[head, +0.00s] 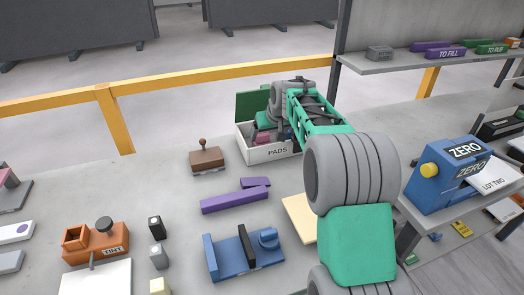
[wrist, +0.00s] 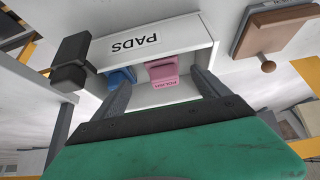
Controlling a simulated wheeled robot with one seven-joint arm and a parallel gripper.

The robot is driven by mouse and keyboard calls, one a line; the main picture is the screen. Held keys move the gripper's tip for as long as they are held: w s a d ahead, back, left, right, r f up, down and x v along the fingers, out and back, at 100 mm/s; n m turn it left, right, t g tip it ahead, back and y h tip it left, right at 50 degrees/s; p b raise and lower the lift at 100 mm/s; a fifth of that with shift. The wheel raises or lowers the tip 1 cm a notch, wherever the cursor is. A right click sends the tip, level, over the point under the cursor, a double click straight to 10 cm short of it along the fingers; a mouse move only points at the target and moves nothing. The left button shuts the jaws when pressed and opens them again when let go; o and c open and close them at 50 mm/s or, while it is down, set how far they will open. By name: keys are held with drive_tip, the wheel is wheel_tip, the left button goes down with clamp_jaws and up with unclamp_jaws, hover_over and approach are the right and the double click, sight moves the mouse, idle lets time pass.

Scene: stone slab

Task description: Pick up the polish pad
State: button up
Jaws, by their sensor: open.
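The polish pad (wrist: 162,71) is a pink block with a POLISH label, standing inside a white box (wrist: 192,45) marked PADS. A blue pad (wrist: 122,77) stands in the box to its left in the wrist view. My gripper (wrist: 161,80) is open and empty, its two dark fingers reaching into the box mouth on either side of the pads, apart from the pink one. In the head view the PADS box (head: 278,153) stands at the back of the slab, and my arm hides the fingers and part of the box.
A brown block with a knob (head: 207,157) stands left of the box; it also shows in the wrist view (wrist: 268,32). A dark block (wrist: 72,60) is beside the box in the wrist view. Purple bars (head: 235,200) lie in front. A blue ZERO machine (head: 440,180) stands right.

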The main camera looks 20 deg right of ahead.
sight(263, 134)
drive_tip(key=x, duration=0.2)
drive_tip(key=p+x, duration=0.1)
drive_tip(key=x, duration=0.2)
drive_tip(key=w+x, duration=0.1)
drive_tip(key=x, duration=0.2)
drive_tip(key=shift+a+r, duration=0.25)
drive_tip(key=shift+r, duration=0.15)
drive_tip(key=c, duration=1.6)
drive_tip(key=shift+o, duration=0.2)
drive_tip(key=shift+r, duration=0.2)
drive_tip(key=shift+r, duration=0.35)
wheel_tip(263, 134, up, 3)
drive_tip(key=shift+s+f, duration=0.15)
drive_tip(key=shift+f, duration=0.05)
drive_tip(key=s+r+b, duration=0.1)
drive_tip(key=s+r, duration=0.3)
drive_tip(key=s, duration=0.3)
drive_tip(key=s+a+r+b, duration=0.1)
drive_tip(key=s+r, duration=0.4)
drive_tip(key=s, duration=0.1)
drive_tip(key=shift+s+r+b, duration=0.2)
drive_tip(key=shift+s+b, duration=0.1)
drive_tip(key=shift+s, duration=0.1)
drive_tip(key=shift+a, duration=0.1)
